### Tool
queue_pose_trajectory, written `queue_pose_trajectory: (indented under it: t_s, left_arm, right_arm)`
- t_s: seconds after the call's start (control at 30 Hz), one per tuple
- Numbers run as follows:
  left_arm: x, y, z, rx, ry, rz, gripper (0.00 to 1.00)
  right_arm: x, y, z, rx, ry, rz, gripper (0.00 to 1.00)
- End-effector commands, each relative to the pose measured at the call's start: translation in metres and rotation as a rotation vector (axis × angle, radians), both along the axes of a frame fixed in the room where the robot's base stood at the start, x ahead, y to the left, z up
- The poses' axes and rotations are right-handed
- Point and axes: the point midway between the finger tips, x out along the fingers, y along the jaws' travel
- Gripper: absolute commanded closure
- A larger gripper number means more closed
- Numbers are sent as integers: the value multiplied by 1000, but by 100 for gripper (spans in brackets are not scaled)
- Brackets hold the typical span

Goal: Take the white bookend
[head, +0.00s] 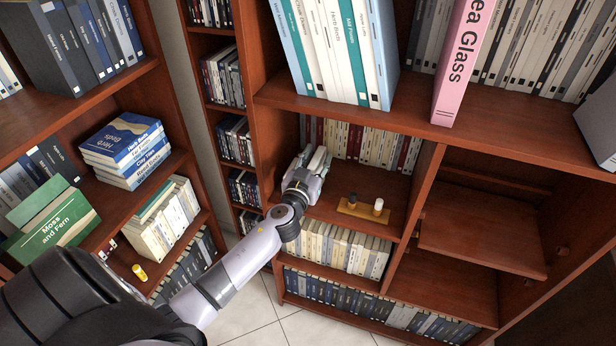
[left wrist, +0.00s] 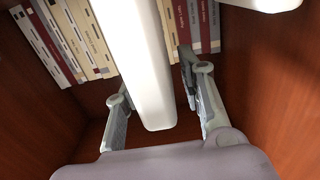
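The white bookend (left wrist: 150,70) shows in the left wrist view as a tall, smooth white slab, upright inside a red-brown shelf compartment in front of a row of books. My left gripper (left wrist: 163,105) is open, with one finger on each side of the slab. A gap shows between the slab and each finger. In the head view my left gripper (head: 312,168) reaches into the middle compartment at its left end, and the bookend is mostly hidden there by the fingers. My right gripper is not in view.
A small wooden tray (head: 352,211) with a dark bottle (head: 352,199) and a white bottle (head: 378,207) stands right of my left gripper. The compartment's left wall (left wrist: 35,130) is close. A pink book (head: 461,65) stands on the shelf above. The shelves at right (head: 480,232) are empty.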

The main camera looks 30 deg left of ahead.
Motion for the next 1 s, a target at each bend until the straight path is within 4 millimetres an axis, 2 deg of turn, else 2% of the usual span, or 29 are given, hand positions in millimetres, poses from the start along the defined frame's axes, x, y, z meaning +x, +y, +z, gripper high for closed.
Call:
queue_pose_trajectory:
  t_s: [0.07, 0.5, 1.0]
  left_arm:
    - [0, 0, 0, 0, 0, 0, 71]
    - [0, 0, 0, 0, 0, 0, 100]
    - [0, 0, 0, -1, 0, 0, 100]
  right_arm:
    - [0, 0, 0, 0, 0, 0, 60]
    - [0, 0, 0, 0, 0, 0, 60]
    - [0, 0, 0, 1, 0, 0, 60]
